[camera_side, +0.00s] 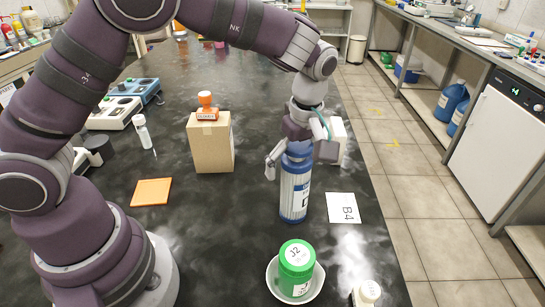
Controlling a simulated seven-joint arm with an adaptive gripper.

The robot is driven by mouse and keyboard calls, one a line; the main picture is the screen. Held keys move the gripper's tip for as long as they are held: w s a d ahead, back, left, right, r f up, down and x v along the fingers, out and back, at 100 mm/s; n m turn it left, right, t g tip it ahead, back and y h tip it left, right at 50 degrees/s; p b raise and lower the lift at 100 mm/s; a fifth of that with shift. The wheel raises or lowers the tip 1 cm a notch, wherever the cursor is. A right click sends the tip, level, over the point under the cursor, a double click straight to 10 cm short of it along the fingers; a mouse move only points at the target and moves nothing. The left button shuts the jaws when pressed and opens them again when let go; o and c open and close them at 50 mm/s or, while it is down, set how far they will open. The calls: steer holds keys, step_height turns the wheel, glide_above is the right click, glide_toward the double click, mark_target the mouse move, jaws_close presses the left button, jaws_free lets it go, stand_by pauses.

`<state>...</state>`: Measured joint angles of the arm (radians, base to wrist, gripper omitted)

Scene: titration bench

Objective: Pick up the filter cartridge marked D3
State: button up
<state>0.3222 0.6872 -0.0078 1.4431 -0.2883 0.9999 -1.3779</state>
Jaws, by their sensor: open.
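A blue cylinder (293,215) with a white label stands upright on the dark bench top, right of centre. Only part of its label shows, with what looks like a "D"; I cannot read a full D3, so I cannot be sure it is the filter cartridge. My gripper (298,163) points down over its top. The fingers are open, one on each side of the cylinder's upper part. The palm hides the very top, and I cannot tell whether the fingers touch it.
A white card marked B4 (343,208) lies just right. A green jar marked J2 (297,262) sits in a white bowl (273,283) in front. An orange pad (151,192) lies further left.

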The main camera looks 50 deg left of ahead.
steer(key=c, duration=1.3)
steer(key=shift+r, duration=0.1)
